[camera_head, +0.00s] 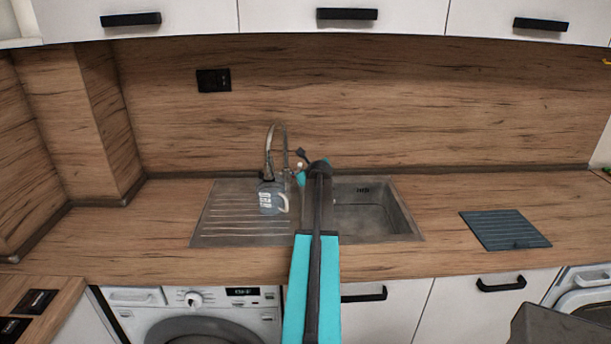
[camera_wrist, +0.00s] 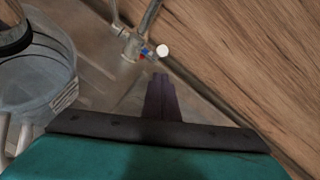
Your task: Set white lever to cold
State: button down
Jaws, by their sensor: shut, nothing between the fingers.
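The tap (camera_head: 277,150) rises behind the sink in the head view, with a curved metal spout. Its white lever (camera_wrist: 162,50) shows in the wrist view as a round white end beside the tap body (camera_wrist: 132,47), with small red and blue marks next to it. The white end also shows small in the head view (camera_head: 299,166). My gripper (camera_wrist: 160,76) is shut and empty, its fingertips just short of the white end with a small visible gap. Which way the lever is set is hard to tell.
A grey-blue mug (camera_head: 267,200) with a white handle stands on the drainboard (camera_head: 222,225), close left of my gripper; it fills the left of the wrist view (camera_wrist: 40,85). The sink basin (camera_head: 368,210) is empty. The wooden splashback (camera_head: 420,110) rises close behind the tap.

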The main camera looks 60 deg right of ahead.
jog(key=r+b+v, duration=0.1)
jog(key=v, duration=0.8)
jog(key=shift+b, duration=0.4)
jog(key=shift+d, duration=0.1)
